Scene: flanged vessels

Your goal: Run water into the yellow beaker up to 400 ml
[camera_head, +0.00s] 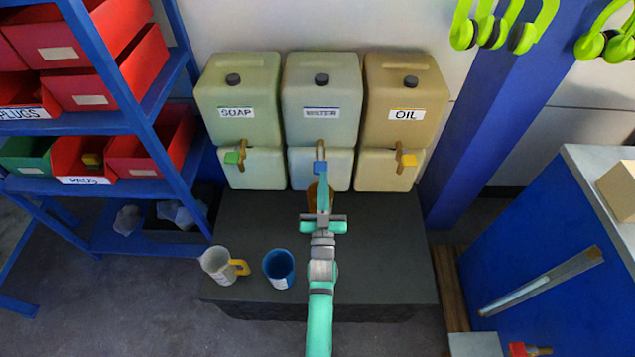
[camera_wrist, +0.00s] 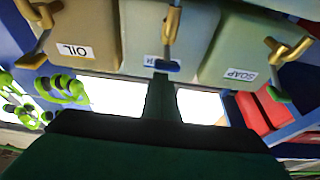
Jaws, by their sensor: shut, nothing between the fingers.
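The water container (camera_head: 321,105) stands in the middle of three, with a brass tap (camera_head: 320,150) and a blue handle (camera_head: 319,167). An amber-yellow vessel (camera_head: 312,196), seemingly the yellow beaker, stands below this tap; my gripper hides most of it, so its water level and markings cannot be seen. My gripper (camera_head: 323,190) is shut and empty, its fingertips close to the blue handle. In the wrist view, the shut fingers (camera_wrist: 161,85) point at the blue handle (camera_wrist: 161,65); whether they touch it I cannot tell. No water stream is visible.
The soap container (camera_head: 237,100) stands left and the oil container (camera_head: 403,100) right. A pale beaker with a yellow handle (camera_head: 215,264) and a blue beaker (camera_head: 279,268) stand at the front left of the dark bench (camera_head: 390,250). The bench's right side is clear.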

